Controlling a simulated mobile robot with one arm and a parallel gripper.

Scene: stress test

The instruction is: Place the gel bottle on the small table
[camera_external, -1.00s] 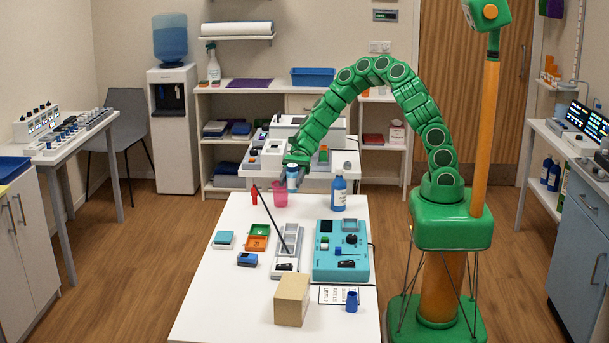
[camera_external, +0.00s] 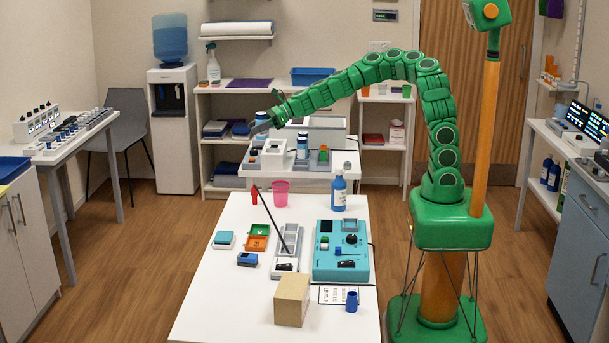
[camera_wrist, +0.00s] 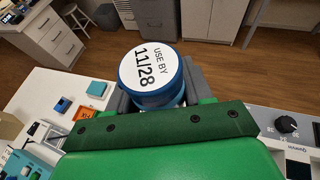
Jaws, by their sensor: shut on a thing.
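My gripper (camera_external: 262,126) is raised at the left end of the arm, beside and above the back white table (camera_external: 318,183). It is shut on a round bottle with a blue rim (camera_external: 261,115). In the wrist view the bottle's white lid label (camera_wrist: 153,67) reads "USE BY 11/28", and grey fingers flank it. I cannot tell whether this is the gel bottle. A blue bottle with a white label (camera_external: 339,190) stands upright on the front white table (camera_external: 200,300). Another blue and white bottle (camera_external: 302,147) stands on the back table.
The front table carries a pink cup (camera_external: 280,193), a teal device (camera_external: 341,250), a cardboard box (camera_external: 292,300) and small trays. The back table is crowded with white devices (camera_external: 274,150). A shelf unit (camera_external: 235,135) stands behind. Bare floor (camera_external: 165,215) lies to the left.

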